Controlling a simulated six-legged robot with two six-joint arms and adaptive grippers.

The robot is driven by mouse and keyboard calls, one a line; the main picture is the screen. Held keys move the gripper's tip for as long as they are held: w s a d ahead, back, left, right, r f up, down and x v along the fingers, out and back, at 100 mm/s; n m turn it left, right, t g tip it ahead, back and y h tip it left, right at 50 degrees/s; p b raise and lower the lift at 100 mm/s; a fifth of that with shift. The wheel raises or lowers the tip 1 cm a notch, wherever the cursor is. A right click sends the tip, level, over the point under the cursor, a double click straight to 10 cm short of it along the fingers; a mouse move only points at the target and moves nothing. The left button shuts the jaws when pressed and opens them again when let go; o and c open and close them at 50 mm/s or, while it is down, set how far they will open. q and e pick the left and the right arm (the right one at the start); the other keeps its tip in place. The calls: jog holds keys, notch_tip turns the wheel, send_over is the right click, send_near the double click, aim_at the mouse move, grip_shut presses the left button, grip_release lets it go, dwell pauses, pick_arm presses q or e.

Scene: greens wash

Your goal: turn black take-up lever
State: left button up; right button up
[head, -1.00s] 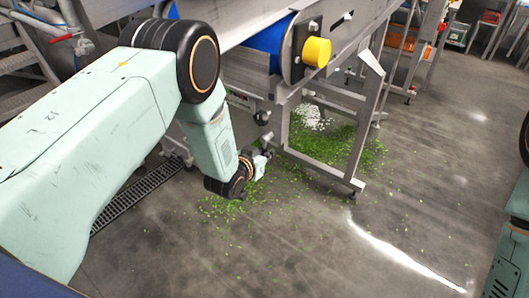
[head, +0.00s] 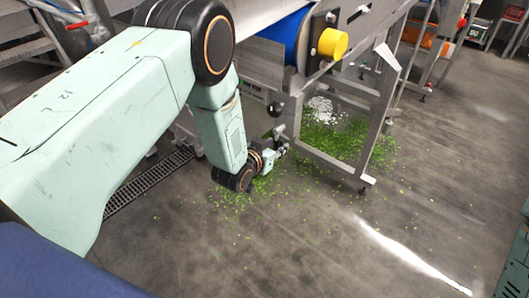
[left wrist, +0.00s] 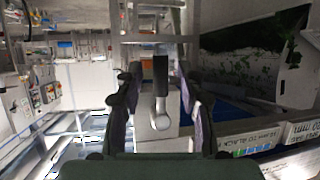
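The black take-up lever (left wrist: 161,72) shows in the left wrist view as a black grip on a grey metal arm with a rounded end. It points up the picture and stands between the two fingers of my left gripper (left wrist: 160,101). The fingers are apart, one on each side, with gaps visible between them and the lever. In the head view my left gripper (head: 279,149) is low beside the conveyor frame, small and partly hidden by my wrist. The lever cannot be made out clearly there. My right gripper is in neither view.
The conveyor's metal frame (head: 333,164) stands right of my left gripper, with a yellow roller end (head: 332,44) and blue belt (head: 286,36) above. Green leaves (head: 345,138) litter the floor under it. A drain grate (head: 150,180) lies left.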

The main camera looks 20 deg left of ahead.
pick_arm(q)
jog(key=v, duration=1)
jog(key=shift+s, duration=0.3)
